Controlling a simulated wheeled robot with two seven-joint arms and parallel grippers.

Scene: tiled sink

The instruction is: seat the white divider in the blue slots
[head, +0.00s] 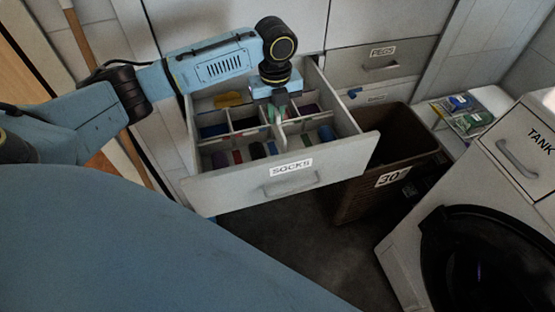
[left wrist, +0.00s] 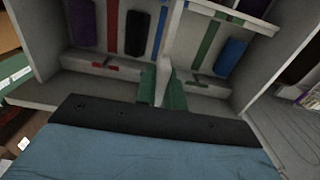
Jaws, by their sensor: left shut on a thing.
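My left gripper (head: 276,108) is down inside the open drawer labelled SOCKS (head: 230,192). In the left wrist view its green fingertips (left wrist: 162,88) are shut on the white divider (left wrist: 171,52), a thin upright panel running away from the fingers. A blue strip (left wrist: 161,30) lies on the drawer floor just left of the divider, with a red strip (left wrist: 112,25) further left and a green strip (left wrist: 207,46) to the right. The divider's lower edge and the slots at its ends are not clear, so I cannot tell whether it sits in them. My right gripper is not in view.
Rolled socks lie in the compartments, among them a black roll (left wrist: 137,33) left of the divider and a blue roll (left wrist: 230,57) right of it. A brown bin (head: 362,200) stands right of the drawer. A TANK-labelled machine (head: 480,215) is at far right.

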